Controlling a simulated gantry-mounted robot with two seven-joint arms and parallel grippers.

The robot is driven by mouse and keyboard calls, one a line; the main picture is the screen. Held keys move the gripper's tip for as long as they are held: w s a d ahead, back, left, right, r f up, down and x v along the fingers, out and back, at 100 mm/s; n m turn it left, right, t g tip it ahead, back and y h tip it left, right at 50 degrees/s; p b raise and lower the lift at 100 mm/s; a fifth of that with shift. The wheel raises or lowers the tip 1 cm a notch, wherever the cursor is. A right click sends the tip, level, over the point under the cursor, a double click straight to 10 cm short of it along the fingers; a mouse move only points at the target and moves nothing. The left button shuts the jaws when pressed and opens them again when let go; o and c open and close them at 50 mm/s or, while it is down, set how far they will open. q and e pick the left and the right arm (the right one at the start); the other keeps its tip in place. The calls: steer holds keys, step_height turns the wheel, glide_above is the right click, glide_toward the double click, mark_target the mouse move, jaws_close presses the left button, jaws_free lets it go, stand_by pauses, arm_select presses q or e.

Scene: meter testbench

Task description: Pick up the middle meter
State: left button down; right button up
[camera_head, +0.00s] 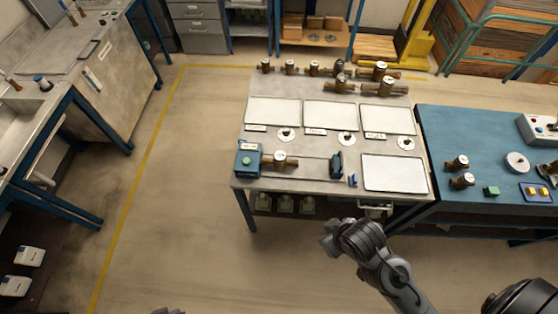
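Several brass-coloured meters stand along the back of the grey bench; one of the middle ones (313,68) is in the rear row. A larger meter (380,71) is at its right, and two more, a smaller one (341,84) and a larger one (386,88), stand just in front. Which one is the middle meter is not clear. Another meter (280,161) sits in the test fixture at the bench's front left. My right gripper (328,239) is in front of the bench, apart from all meters; its fingers are unclear. Only a dark tip of my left gripper (168,311) shows at the bottom edge.
The grey bench (240,183) bears white trays (330,115), labels and round discs. A blue table (438,125) at right holds two meters (457,162), a green block (491,191) and a control box (540,128). The floor left of the bench is clear.

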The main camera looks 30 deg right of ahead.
arm_select(q)
steer(key=shift+c, duration=1)
jaws_free()
steer(key=shift+a, duration=0.15)
steer(key=shift+o, duration=0.4)
